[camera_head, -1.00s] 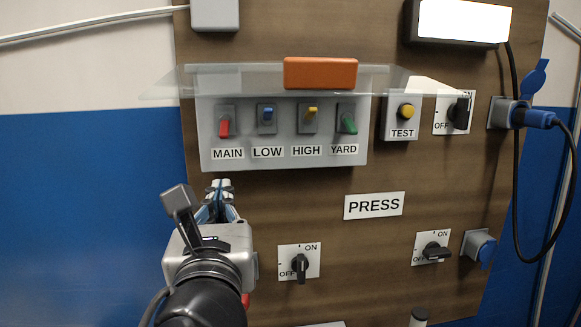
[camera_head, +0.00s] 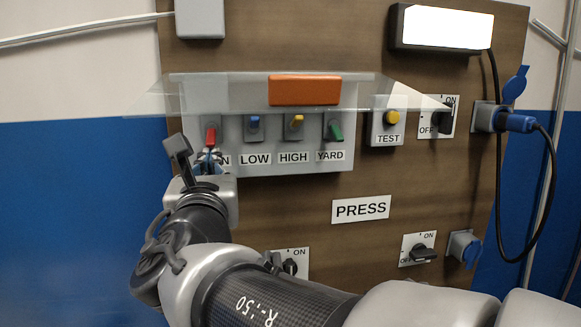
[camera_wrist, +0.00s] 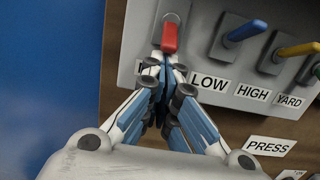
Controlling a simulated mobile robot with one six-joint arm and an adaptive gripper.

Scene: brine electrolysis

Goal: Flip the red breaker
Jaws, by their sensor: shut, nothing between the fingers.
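The red breaker lever (camera_head: 211,136) is at the left end of the grey breaker panel (camera_head: 300,164), above the MAIN label. In the wrist view the red lever (camera_wrist: 170,36) hangs downward from its grey plate. My gripper (camera_head: 208,157) is shut and empty, pointing up at the panel. In the wrist view its fingertips (camera_wrist: 165,62) are right at the lower end of the lever; I cannot tell whether they touch it. The fingers cover most of the MAIN label.
Blue (camera_head: 254,121), yellow (camera_head: 297,120) and green (camera_head: 335,131) levers stand to the right of the red one. A clear cover (camera_head: 220,93) with an orange bar (camera_head: 305,90) juts out above the levers. Open blue wall (camera_head: 80,220) lies left of the board.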

